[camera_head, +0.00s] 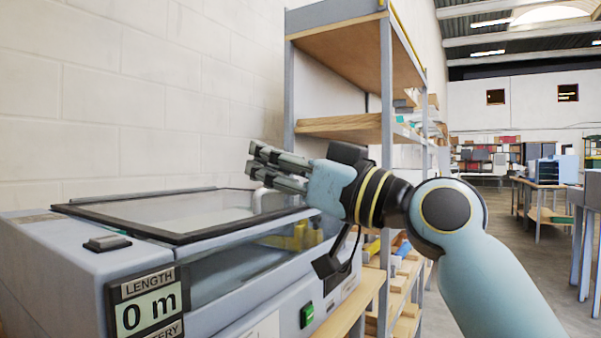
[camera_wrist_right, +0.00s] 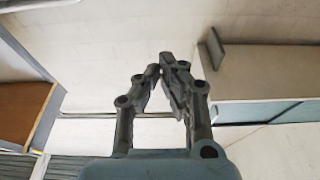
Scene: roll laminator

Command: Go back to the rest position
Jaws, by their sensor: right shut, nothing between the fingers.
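My right gripper (camera_head: 262,168) is in front of the shelving and over the far right part of the roll laminator (camera_head: 75,258), with its fingers pointing left. It is shut and empty; the fingertips meet in the right wrist view (camera_wrist_right: 162,68). The laminator is a grey-blue machine with a dark-framed clear lid (camera_head: 185,210). Its display (camera_head: 148,308) reads "LENGTH 0 m". A green switch (camera_head: 307,315) is on its front. My right arm hides part of the machine's right end. My left gripper is not in view.
A metal rack with wooden shelves (camera_head: 345,125) stands behind the gripper. A white block wall (camera_head: 120,90) is at the left. Work tables (camera_head: 540,190) stand far right, with open floor before them.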

